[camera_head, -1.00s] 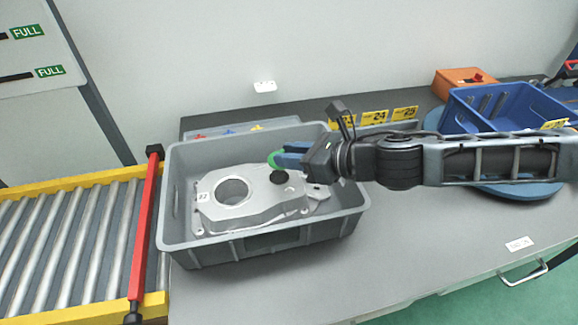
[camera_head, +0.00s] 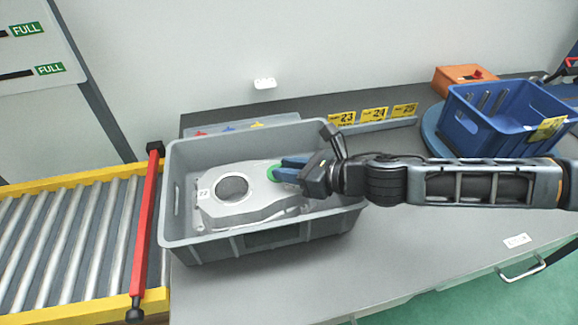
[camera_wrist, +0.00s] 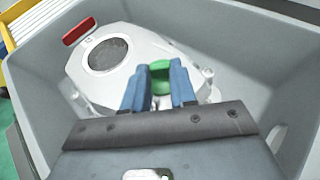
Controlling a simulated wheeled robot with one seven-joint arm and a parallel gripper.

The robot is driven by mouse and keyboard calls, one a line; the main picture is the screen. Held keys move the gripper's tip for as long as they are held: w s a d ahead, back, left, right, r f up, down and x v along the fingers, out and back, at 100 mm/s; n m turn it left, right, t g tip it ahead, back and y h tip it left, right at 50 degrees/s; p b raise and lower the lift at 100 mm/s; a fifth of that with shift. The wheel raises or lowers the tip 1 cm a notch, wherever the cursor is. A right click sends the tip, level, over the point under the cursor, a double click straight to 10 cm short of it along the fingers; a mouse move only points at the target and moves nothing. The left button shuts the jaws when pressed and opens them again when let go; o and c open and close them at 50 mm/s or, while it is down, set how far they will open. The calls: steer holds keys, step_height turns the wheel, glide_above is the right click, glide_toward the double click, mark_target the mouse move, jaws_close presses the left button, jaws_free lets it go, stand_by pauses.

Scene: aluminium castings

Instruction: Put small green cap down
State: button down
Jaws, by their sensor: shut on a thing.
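My gripper (camera_head: 280,169) is shut on the small green cap (camera_head: 272,174), inside the grey crate. The cap also shows between the two blue fingers in the wrist view (camera_wrist: 161,78). The silver aluminium casting (camera_head: 240,213) lies in the crate, with a large round dark opening and a white tag. The cap is at the casting's right part, over or on it. The fingers partly hide the contact, and I cannot tell whether the cap is seated.
The grey crate (camera_head: 250,240) has raised walls around the casting. A roller conveyor (camera_head: 65,245) with a red bar (camera_head: 145,235) is at left. A blue bin (camera_head: 470,120) and an orange box (camera_head: 462,78) stand at right. The front right of the table is clear.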

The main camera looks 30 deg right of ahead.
steer(key=c, duration=0.9)
jaws_free()
steer(key=shift+r, duration=0.2)
steer(key=shift+s+d+r, duration=0.15)
steer(key=shift+r, duration=0.05)
steer(key=b+v, duration=0.1)
steer(key=v, duration=1)
steer(key=shift+s, duration=0.25)
steer(key=shift+d+r, duration=0.1)
